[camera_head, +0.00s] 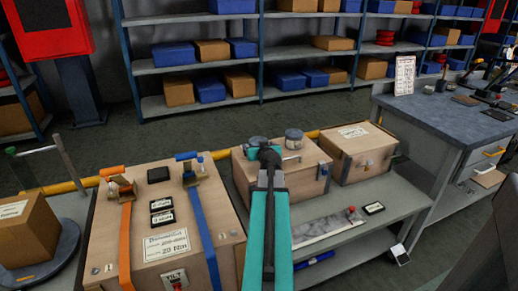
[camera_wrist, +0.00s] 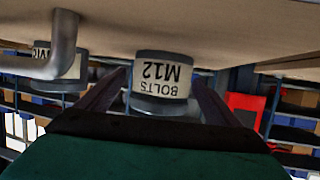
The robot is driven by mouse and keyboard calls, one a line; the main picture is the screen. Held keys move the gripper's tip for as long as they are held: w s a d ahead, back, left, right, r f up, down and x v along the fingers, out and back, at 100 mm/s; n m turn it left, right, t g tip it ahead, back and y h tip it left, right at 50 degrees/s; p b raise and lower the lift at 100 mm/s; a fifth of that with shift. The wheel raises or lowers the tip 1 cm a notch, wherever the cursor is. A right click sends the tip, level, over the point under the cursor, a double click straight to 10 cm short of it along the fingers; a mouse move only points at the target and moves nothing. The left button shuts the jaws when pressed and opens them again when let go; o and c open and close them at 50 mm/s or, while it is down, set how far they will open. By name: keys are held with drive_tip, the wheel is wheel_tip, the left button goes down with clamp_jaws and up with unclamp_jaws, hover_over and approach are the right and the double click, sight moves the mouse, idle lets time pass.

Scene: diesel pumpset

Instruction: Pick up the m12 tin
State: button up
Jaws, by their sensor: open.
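The M12 tin (camera_wrist: 160,80) is a round grey tin with a pale label reading "BOLTS M12", upside down in the wrist view. It shows straight ahead between the two fingers of my gripper (camera_wrist: 160,92), with gaps on both sides. My gripper is open and holds nothing. I cannot tell how far the fingers reach around the tin. In the head view, my gripper (camera_head: 268,158) is at the wooden box (camera_head: 312,188), partly covering the left tin (camera_head: 254,146), which appears to be the M12 one.
A second tin (camera_head: 293,138) stands on the same box, to the right. A metal handle (camera_wrist: 62,45) is close by in the wrist view. Another wooden box (camera_head: 359,155) stands right. A large crate (camera_head: 130,235) with orange and blue straps stands left.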

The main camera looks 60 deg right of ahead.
drive_tip(key=c, duration=1.5)
drive_tip(key=shift+r, duration=0.2)
drive_tip(key=shift+r+p, duration=0.65)
drive_tip(key=shift+r, duration=4.2)
